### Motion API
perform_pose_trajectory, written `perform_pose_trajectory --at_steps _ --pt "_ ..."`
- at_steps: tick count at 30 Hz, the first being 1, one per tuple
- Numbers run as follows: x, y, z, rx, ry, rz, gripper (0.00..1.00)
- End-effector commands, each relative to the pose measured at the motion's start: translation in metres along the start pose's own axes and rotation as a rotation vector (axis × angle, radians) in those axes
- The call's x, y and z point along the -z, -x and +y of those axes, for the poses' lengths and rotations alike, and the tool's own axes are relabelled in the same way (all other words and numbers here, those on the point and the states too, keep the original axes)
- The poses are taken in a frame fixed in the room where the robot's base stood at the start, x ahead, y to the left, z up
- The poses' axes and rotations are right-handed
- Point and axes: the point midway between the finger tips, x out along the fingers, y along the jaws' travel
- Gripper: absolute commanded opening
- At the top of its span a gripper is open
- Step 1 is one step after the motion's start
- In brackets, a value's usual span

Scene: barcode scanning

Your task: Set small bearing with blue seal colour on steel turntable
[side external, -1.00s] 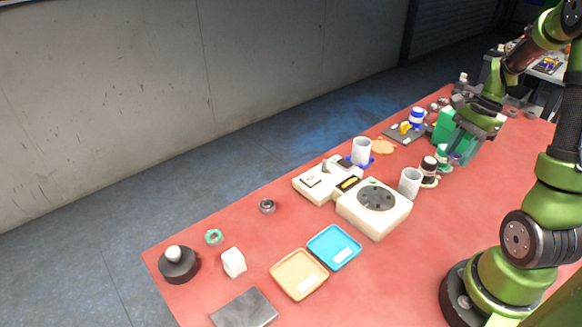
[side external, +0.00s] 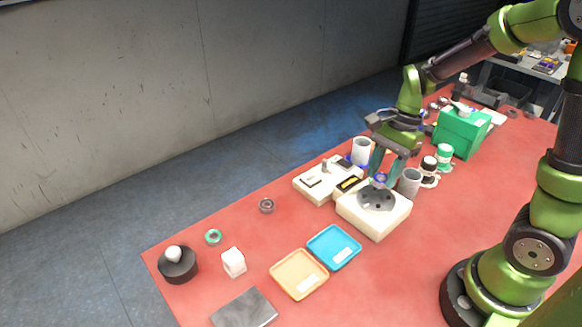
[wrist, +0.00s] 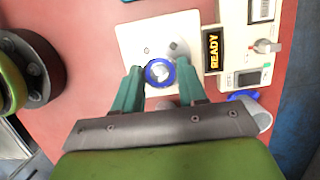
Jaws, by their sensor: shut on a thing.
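The small bearing with a blue seal (wrist: 160,73) is between the green fingers of my gripper (wrist: 157,82) in the wrist view. In the wrist view the fingers and bearing hide most of the disc.
A cream scanner unit with a READY display (wrist: 213,50) adjoins the turntable. A grey cup (side external: 409,182) stands close to its right. Blue (side external: 334,262) and orange (side external: 284,276) trays lie in front. A green-sealed bearing (side external: 213,237) and a plain one (side external: 266,205) lie to the left.

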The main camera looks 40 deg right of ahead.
Motion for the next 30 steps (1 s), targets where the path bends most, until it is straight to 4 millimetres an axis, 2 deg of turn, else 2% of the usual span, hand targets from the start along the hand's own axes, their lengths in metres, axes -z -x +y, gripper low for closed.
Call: perform_pose_trajectory --at_steps 9,22,23,27,30 --pt "0.011 -0.039 0.0 -0.001 0.001 0.0 0.05" --pt "0.013 -0.045 0.0 0.001 0.002 0.001 0.05" --pt "0.013 -0.045 0.0 0.001 0.003 0.001 0.46" --pt "0.013 -0.045 0.0 0.001 0.003 0.001 0.67" --pt "0.013 -0.045 0.0 0.001 0.003 0.001 0.67"
